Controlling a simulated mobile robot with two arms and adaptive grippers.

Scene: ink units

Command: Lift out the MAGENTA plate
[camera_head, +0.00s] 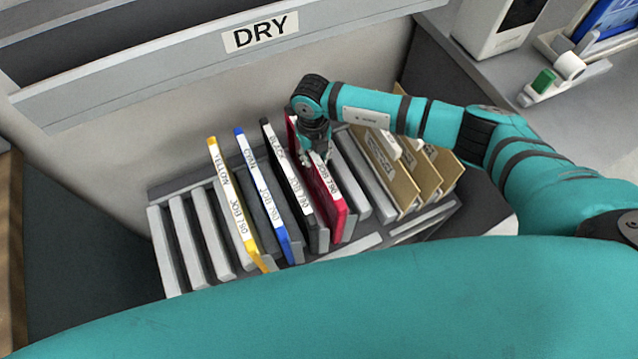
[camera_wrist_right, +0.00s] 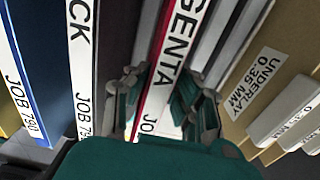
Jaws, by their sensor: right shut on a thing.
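The magenta plate (camera_head: 335,214) stands in the slotted rack (camera_head: 190,245), right of the black plate (camera_head: 303,205). Its white label reads MAGENTA in the right wrist view (camera_wrist_right: 177,62). My right gripper (camera_head: 318,156) is over the plate's upper edge; the wrist view shows its fingers (camera_wrist_right: 165,105) on both sides of the plate, shut on it. The plate's lower end is still among the rack's dividers, and its far end is partly hidden by my gripper. My left gripper is out of view.
Yellow (camera_head: 232,200) and blue-edged cyan (camera_head: 265,205) plates stand to the left. Tan underlay folders (camera_head: 395,180) stand close on the right. A DRY sign (camera_head: 260,32) is on the grey panel behind. A counter (camera_head: 500,85) is at upper right.

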